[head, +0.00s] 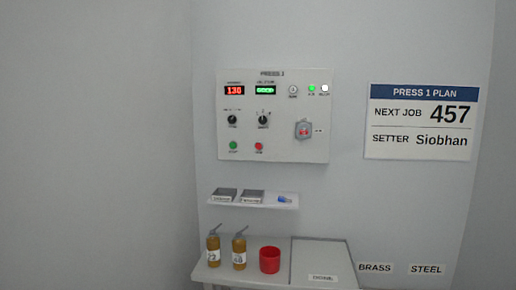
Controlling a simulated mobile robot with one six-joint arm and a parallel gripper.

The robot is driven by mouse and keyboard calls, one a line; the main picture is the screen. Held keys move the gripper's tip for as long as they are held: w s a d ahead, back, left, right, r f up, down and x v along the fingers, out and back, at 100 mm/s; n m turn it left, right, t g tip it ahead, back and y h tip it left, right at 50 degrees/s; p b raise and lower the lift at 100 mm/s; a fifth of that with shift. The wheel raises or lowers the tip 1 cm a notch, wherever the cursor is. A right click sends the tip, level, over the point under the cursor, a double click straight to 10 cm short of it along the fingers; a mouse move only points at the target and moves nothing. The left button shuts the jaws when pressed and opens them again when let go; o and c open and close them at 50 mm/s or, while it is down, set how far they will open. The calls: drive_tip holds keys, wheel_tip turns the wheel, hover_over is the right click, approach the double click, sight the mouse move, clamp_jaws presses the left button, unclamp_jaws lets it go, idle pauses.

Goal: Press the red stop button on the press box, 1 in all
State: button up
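The press box (274,75), a white panel headed PRESS 1, is on the wall in the head view. A round red button (259,146) is low on it, right of a round green button (233,145). Their labels are too small to read surely. Another red part (303,128) sits in a grey, clear-looking housing at the box's lower right. My gripper is not in view, and nothing covers the box.
A plan sign (420,150) is at right.

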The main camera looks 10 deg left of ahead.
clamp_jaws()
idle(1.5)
